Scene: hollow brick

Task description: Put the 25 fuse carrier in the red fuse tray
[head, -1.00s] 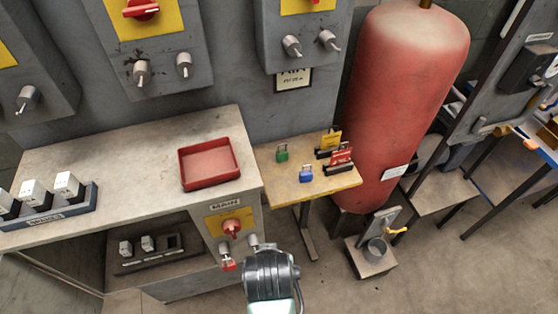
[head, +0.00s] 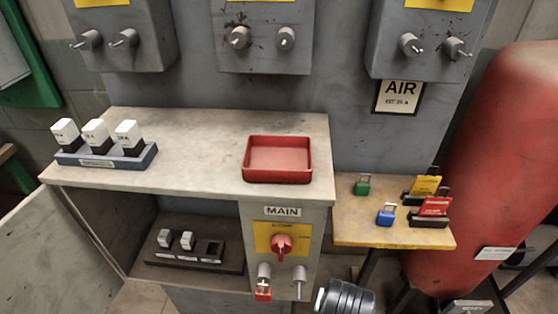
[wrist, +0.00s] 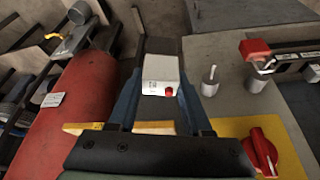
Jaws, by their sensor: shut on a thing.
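In the wrist view my gripper (wrist: 160,105) is shut on a white fuse carrier (wrist: 161,72) with a dark grey end and a small red spot. Its rating is too small to read. One dark finger lies on each side of it. In the head view only a dark part of my arm shows at the bottom edge, and the held carrier is out of sight. The red fuse tray (head: 278,177) sits on the grey cabinet top, at its right end. It looks empty. My gripper is apart from the tray, which is not seen in the wrist view.
A blue rack (head: 135,162) with three white carriers stands at the cabinet top's left. A dark holder (head: 218,266) on the lower shelf has two carriers and an empty slot. The MAIN switch (head: 282,244) is below the tray. A side table (head: 360,232) carries padlocks and tags.

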